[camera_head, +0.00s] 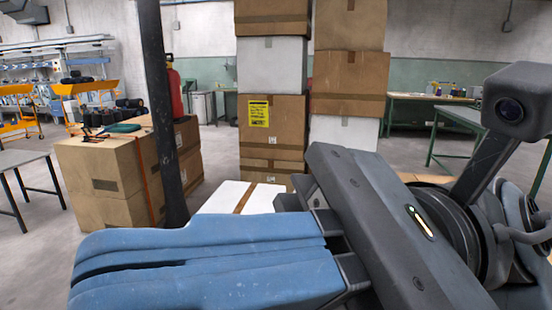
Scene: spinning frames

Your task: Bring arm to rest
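My gripper (88,266) fills the lower part of the head view, very close to the camera. Its blue fingers point left and lie together with only a thin dark slit between them. No object shows between them. The dark grey gripper body and wrist are at the lower right, with a small camera on a bracket above them. The rest of my arm is out of view.
Stacked cardboard boxes (273,131) stand ahead. Tables (20,157) stand left and right (465,114). Grey floor shows between.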

